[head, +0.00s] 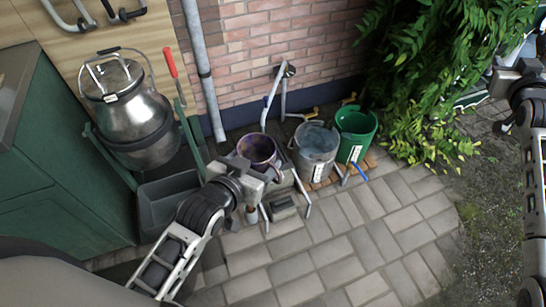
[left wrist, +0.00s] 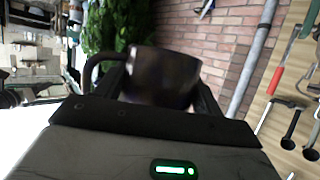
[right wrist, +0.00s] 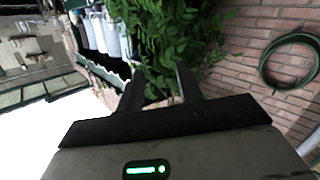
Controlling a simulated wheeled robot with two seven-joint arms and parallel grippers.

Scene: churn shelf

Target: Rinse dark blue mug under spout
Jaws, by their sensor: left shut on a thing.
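The dark blue mug (head: 257,149) is held upright in my left gripper (head: 245,177), with its open mouth and purplish inside facing up in the head view. In the left wrist view the mug (left wrist: 162,75) sits between the fingers, its handle to the left. A grey metal spout pipe (head: 273,95) comes from the brick wall and ends near the mug's far rim in the head view. I cannot tell whether the mug is right under it, and I see no clear water stream. My right gripper (right wrist: 158,90) is open and empty, far to the right.
A grey bucket (head: 317,143) and a green bucket (head: 356,127) stand right of the mug by the wall. A steel churn (head: 137,110) and a dark trough (head: 168,196) are at left. Leafy plants (head: 430,70) hang at right. The front paving (head: 330,250) is clear.

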